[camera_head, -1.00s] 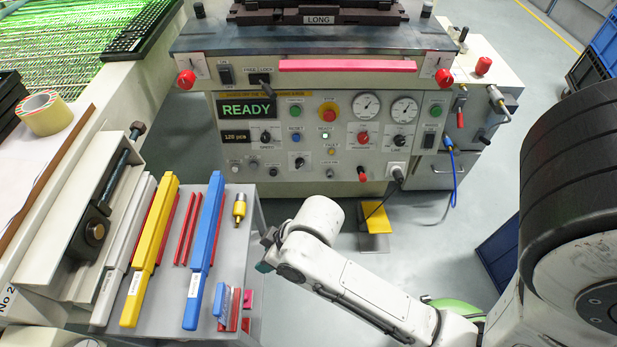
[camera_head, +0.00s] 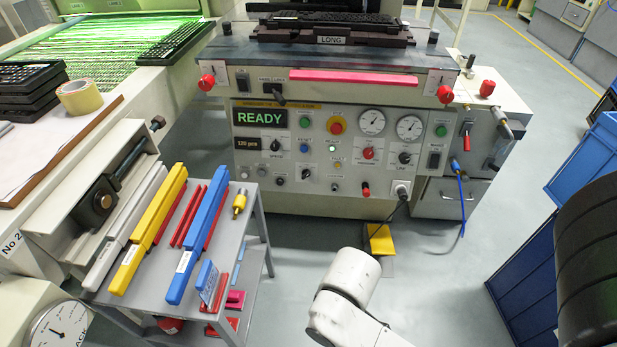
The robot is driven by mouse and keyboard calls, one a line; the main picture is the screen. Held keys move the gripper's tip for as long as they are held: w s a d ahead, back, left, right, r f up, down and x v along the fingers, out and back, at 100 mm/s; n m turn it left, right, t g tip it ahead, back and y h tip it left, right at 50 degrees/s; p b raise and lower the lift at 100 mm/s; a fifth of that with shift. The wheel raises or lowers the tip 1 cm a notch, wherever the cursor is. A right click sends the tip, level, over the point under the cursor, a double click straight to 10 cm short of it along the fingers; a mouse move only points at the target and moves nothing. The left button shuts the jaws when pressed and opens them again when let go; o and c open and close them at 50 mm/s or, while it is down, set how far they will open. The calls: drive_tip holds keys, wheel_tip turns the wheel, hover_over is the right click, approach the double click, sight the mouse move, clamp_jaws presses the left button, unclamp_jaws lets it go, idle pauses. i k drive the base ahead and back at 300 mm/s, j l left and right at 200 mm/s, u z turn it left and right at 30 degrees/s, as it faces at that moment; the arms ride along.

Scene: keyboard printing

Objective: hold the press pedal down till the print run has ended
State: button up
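The yellow press pedal (camera_head: 381,239) is on the floor in front of the printing press (camera_head: 330,150), partly covered at its lower left by my arm. A dark cable runs from the press front down to it. The press display (camera_head: 262,118) reads READY, and a smaller display (camera_head: 247,143) reads 120 pcs. A keyboard (camera_head: 330,30) lies on the dark fixture marked LONG on top of the press. My arm reaches in from the bottom, its white rounded link just below the pedal. My gripper is not in view, so its state and any contact with the pedal are hidden.
A grey cart (camera_head: 258,225) with yellow, blue and red bars stands at the left. Blue crates (camera_head: 525,270) stand at the right, and more blue bins (camera_head: 590,165) are behind them. A blue hose (camera_head: 461,205) hangs by the press.

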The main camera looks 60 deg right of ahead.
sight(380, 243)
drive_tip(key=z, duration=0.8)
drive_tip(key=k+j+z, duration=0.3)
drive_tip(key=z, duration=0.2)
drive_tip(key=k+j+z, duration=0.15)
drive_tip(key=k+z, duration=0.3)
drive_tip(key=i, duration=0.1)
